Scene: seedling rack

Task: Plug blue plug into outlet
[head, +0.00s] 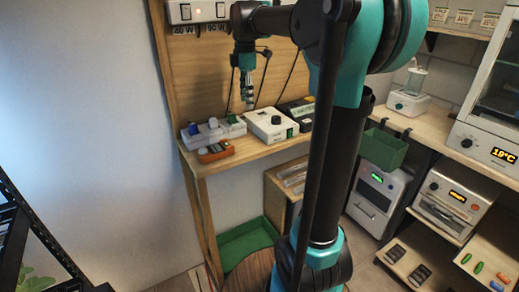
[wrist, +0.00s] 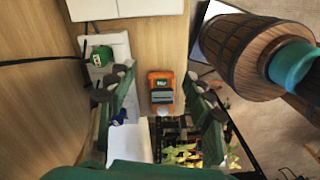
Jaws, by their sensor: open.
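The blue plug (head: 192,128) is small and sits at the left end of a white block (head: 205,137) on the wooden shelf. In the wrist view the blue plug (wrist: 118,117) shows beside my left finger, at the edge of a white block (wrist: 128,143). I cannot tell whether it is seated in a socket. A green plug (head: 232,118) sits on another white block, also in the wrist view (wrist: 101,56). My gripper (head: 249,104) hangs above the shelf, fingers down, open and empty. In the wrist view its fingers (wrist: 160,80) are spread wide.
An orange meter (head: 216,151) lies at the shelf's front edge. A white box with a black knob (head: 271,124) and a dark device (head: 297,111) stand to the right. A switched panel (head: 199,11) hangs on the backboard. Black cords hang near my gripper.

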